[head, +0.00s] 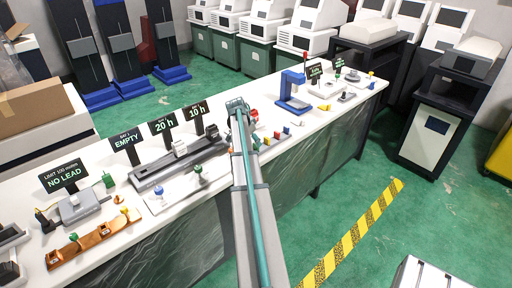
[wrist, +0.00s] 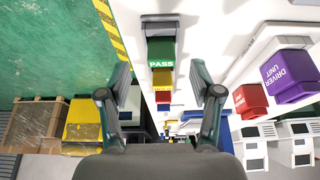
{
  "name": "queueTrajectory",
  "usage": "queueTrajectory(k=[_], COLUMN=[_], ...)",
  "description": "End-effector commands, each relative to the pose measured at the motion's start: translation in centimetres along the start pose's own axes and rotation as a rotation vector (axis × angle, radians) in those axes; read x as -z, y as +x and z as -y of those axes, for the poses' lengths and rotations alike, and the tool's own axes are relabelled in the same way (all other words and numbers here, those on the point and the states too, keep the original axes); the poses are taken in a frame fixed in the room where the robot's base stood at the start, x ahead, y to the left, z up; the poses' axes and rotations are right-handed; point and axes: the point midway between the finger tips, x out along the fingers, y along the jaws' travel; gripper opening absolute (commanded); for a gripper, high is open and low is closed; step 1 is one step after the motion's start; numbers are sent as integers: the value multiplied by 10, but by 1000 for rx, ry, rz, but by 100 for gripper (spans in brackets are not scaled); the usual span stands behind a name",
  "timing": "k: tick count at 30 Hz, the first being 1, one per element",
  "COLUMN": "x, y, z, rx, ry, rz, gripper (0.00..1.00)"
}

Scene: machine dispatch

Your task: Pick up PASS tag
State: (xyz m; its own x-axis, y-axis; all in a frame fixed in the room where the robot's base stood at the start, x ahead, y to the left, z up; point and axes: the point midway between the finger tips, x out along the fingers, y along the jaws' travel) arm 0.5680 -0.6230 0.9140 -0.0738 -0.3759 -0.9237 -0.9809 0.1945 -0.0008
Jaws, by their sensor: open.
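The PASS tag (wrist: 161,60) is a green block with white lettering, in the upper middle of the wrist view. It stands on the white bench (wrist: 205,35), near the bench edge. My gripper (wrist: 161,78) is open, with one finger to each side of the tag's line in the picture; the fingers do not touch it. In the head view my gripper (head: 238,104) hangs over the middle of the bench, and my arm hides part of the bench there.
Yellow (wrist: 162,78) and red (wrist: 163,97) tags stand in a row with the PASS tag. A purple driver unit (wrist: 290,76) and a red block (wrist: 250,100) lie to the right. A blue press-like stand (head: 291,92) rises on the bench. Green floor lies beside the bench.

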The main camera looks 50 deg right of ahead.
Motion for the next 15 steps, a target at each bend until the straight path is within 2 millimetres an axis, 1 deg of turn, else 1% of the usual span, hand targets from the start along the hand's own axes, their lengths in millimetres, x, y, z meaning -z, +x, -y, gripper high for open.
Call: queueTrajectory(k=[5,10,12,15], x=[4,5,5,4], y=[15,38,44,48], z=[2,2,2,2], rx=[-2,-2,-2,0], ry=[0,-1,0,0], rz=[1,1,1,0], gripper=[65,65,65,65])
